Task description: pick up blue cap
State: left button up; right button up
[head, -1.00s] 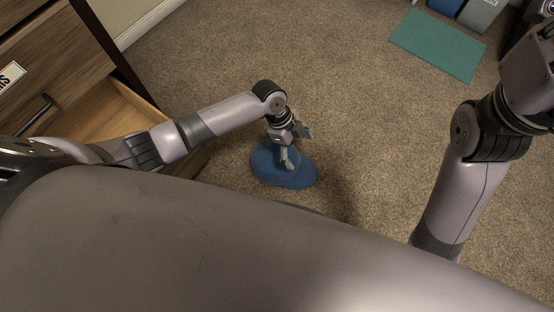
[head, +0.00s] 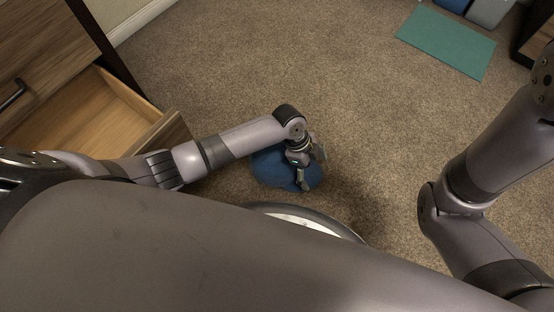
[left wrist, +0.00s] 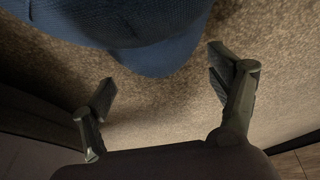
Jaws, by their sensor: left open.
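The blue cap (head: 270,170) lies on the carpet near the middle of the head view, partly hidden by my left arm and gripper. In the left wrist view the cap (left wrist: 150,35) fills the upper left, with its rounded edge reaching down between the fingertips. My left gripper (head: 305,168) is over the right part of the cap. In the left wrist view the left gripper (left wrist: 163,85) has its two fingers spread wide with nothing held between them. I cannot tell whether a finger touches the cap. My right arm shows at the right of the head view, but its gripper is out of frame.
A wooden drawer (head: 95,110) stands open at the left, close to my left arm. A teal mat (head: 446,42) lies on the carpet at the top right, with bins (head: 490,10) beyond it. The carpet (head: 370,110) between is clear.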

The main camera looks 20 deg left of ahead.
aim_at(315, 176)
pick_arm(q)
jog(key=b+x, duration=0.2)
jog(key=x, duration=0.1)
jog(key=shift+s+d+f, duration=0.1)
jog(key=shift+s+d, duration=0.05)
jog(key=shift+c, duration=0.2)
jog(key=c, duration=1.2)
